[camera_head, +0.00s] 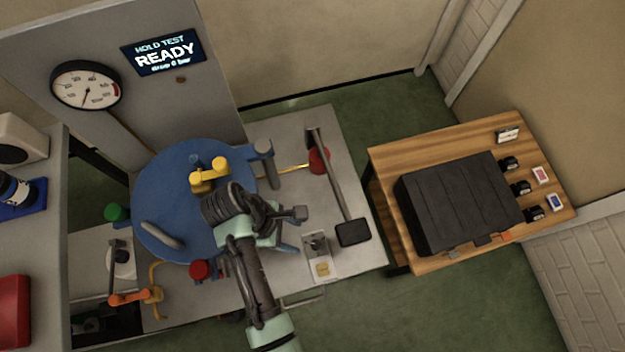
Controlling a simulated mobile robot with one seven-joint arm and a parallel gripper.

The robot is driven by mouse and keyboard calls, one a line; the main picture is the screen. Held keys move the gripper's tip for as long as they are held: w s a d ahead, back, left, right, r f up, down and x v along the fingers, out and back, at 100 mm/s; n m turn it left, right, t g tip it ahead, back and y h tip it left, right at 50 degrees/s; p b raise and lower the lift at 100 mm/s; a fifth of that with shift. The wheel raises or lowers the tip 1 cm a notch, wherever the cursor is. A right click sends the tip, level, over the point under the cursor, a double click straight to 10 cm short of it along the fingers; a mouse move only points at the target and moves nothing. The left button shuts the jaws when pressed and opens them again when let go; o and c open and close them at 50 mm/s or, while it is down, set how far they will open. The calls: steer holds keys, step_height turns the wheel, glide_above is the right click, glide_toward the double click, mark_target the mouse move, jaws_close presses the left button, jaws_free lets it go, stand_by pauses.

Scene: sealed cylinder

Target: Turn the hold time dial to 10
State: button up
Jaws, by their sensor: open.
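A small grey unit with a dark knob (317,243) stands at the front right of the grey bench (358,262). It looks like the hold time dial, but its markings and setting are too small to read. A pale plate with a yellow mark (322,269) lies just in front of it. My arm reaches in from the bottom, over the front of the bench. My gripper (297,213) is to the right of my wrist, above and slightly left of the knob and apart from it in the picture. It appears empty; its fingers are small and hard to make out.
A blue round lid (165,205) with a yellow handle fills the bench's left part. A long lever with a black pad (353,233) stands right of the knob. The screen (163,52) reads "HOLD TEST READY". A wooden table (385,165) holds a black case (455,200).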

mark_target(315, 243)
steer(key=b+x, duration=0.1)
steer(key=x, duration=1)
steer(key=shift+f, duration=0.15)
steer(key=shift+w, duration=0.1)
steer(key=shift+c, duration=0.3)
jaws_close()
